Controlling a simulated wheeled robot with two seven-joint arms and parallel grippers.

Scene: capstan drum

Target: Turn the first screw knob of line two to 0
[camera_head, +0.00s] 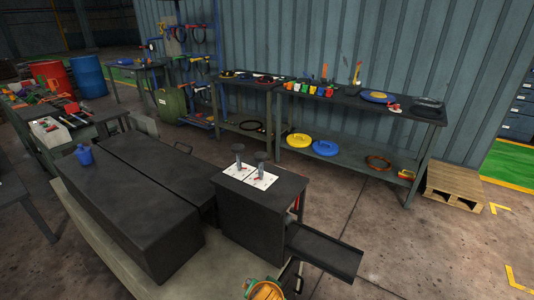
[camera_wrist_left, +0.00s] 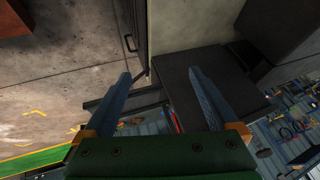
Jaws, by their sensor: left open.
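Two dark screw knobs, a left one (camera_head: 239,157) and a right one (camera_head: 261,164), stand upright on stems on a black cabinet (camera_head: 290,192) in the head view. Each has a white plate with red marks at its foot, the left plate (camera_head: 236,172) and the right plate (camera_head: 262,182). The marks are too small to read, and I cannot tell which knob belongs to line two. My left gripper (camera_wrist_left: 159,73) is open in the left wrist view, with nothing between its grey-blue fingers. No knob is clear in that view. My right gripper is not in view.
A dark tray-like shelf (camera_head: 322,252) juts from the cabinet's right side. A workbench (camera_head: 340,150) with tools lines the wall.

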